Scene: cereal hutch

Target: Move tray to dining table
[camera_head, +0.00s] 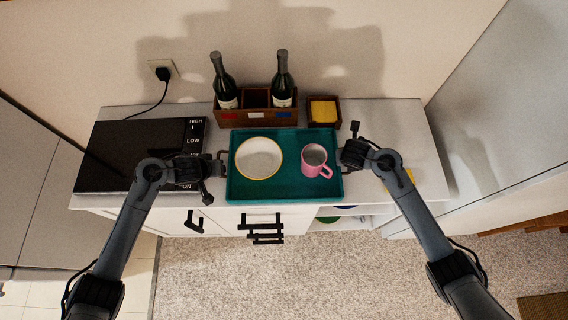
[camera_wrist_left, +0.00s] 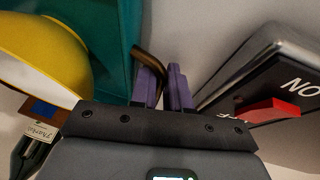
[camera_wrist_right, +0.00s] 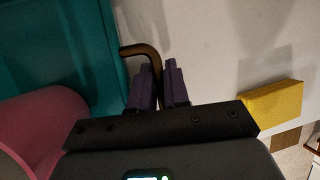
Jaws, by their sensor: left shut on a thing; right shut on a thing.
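A teal tray (camera_head: 285,188) lies on the white hutch top in the head view, with a white yellow-rimmed bowl (camera_head: 259,158) on its left half and a pink mug (camera_head: 315,160) on its right. My left gripper (camera_head: 215,167) is at the tray's left side. In the left wrist view its fingers (camera_wrist_left: 166,88) are shut on a brown tray handle (camera_wrist_left: 149,63). My right gripper (camera_head: 348,154) is at the tray's right side. In the right wrist view its fingers (camera_wrist_right: 158,85) are shut on the other handle (camera_wrist_right: 139,49). The tray looks level.
A wooden caddy (camera_head: 257,117) with two dark bottles stands close behind the tray, beside a small box holding a yellow item (camera_head: 323,111). A black appliance (camera_head: 130,160) sits left. A yellow item (camera_wrist_right: 272,103) lies to the right. Carpet (camera_head: 300,270) lies in front.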

